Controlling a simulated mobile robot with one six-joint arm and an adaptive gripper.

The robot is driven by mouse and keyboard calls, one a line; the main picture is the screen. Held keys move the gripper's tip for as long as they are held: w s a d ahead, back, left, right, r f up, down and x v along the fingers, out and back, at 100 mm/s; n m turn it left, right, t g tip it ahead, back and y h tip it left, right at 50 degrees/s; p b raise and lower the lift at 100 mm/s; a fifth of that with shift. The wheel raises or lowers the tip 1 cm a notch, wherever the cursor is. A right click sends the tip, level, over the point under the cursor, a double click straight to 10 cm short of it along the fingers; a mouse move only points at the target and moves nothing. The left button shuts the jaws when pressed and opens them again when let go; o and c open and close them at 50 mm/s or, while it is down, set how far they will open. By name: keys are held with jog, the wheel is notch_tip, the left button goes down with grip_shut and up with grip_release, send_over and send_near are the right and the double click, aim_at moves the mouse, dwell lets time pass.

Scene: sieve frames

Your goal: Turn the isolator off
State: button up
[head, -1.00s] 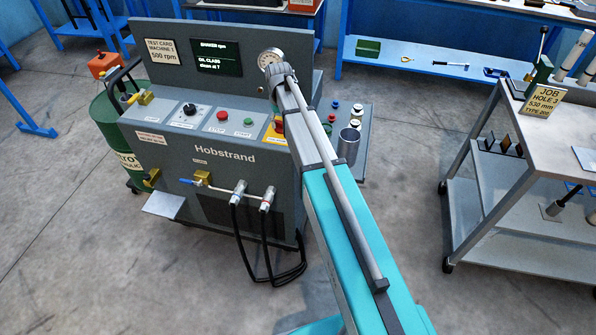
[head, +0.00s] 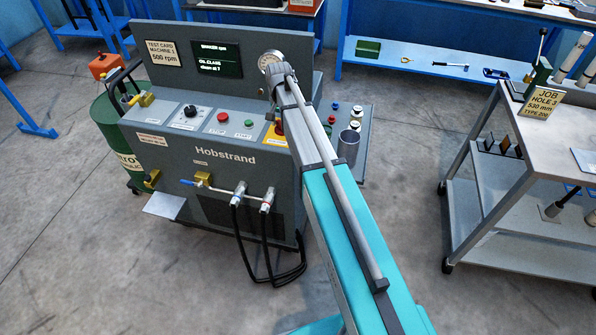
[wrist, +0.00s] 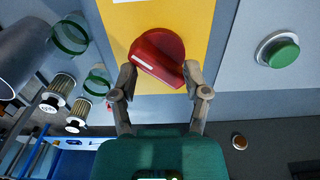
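The isolator is a red rotary knob (wrist: 158,52) on a yellow plate (wrist: 190,22), seen in the wrist view with a white line across its handle, which lies on a slant. In the head view the isolator (head: 279,127) is partly hidden behind my arm. My gripper (wrist: 160,76) faces the plate with its fingers apart, one at each side of the knob's lower part. They are very close to the knob; I cannot tell whether they touch it.
A green button (wrist: 283,53) is to the right in the wrist view. The grey Hobstrand panel (head: 225,153) also carries a red button (head: 223,116) and a black dial (head: 190,109). A metal cup (head: 348,146) and jars stand on the side shelf. Hoses hang in front.

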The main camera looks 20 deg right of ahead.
jog(key=shift+r+p, duration=6.25)
jog(key=shift+r, duration=0.4)
jog(key=s+f+n+b, duration=0.3)
jog(key=s+f+b, duration=0.2)
jog(key=s, duration=0.8)
jog(key=s+a+f+n+b, duration=0.1)
jog(key=s+f+n+b, duration=0.2)
jog(key=s, duration=1)
notch_tip(320, 180, down, 3)
jog(key=b, duration=0.2)
jog(key=shift+s+a+r+b, duration=0.2)
jog(key=shift+a+b, duration=0.1)
jog(key=o, duration=0.4)
jog(key=shift+w, duration=0.15)
jog(key=shift+o, duration=0.8)
jog(key=shift+w+r, duration=0.2)
jog(key=shift+w, duration=0.15)
jog(key=w+r+m+p, duration=0.3)
jog(key=w+m, duration=0.2)
jog(key=w, duration=0.3)
jog(key=w+d+r+m+p, duration=0.1)
jog(key=w+r+m+p, duration=0.2)
jog(key=w, duration=0.6)
jog(key=w+r+m+p, duration=0.4)
jog(key=w+m, duration=0.2)
jog(key=w, duration=0.2)
jog(key=shift+w+d+m, duration=0.15)
jog(key=shift+d+m, duration=0.15)
jog(key=shift+m, duration=0.1)
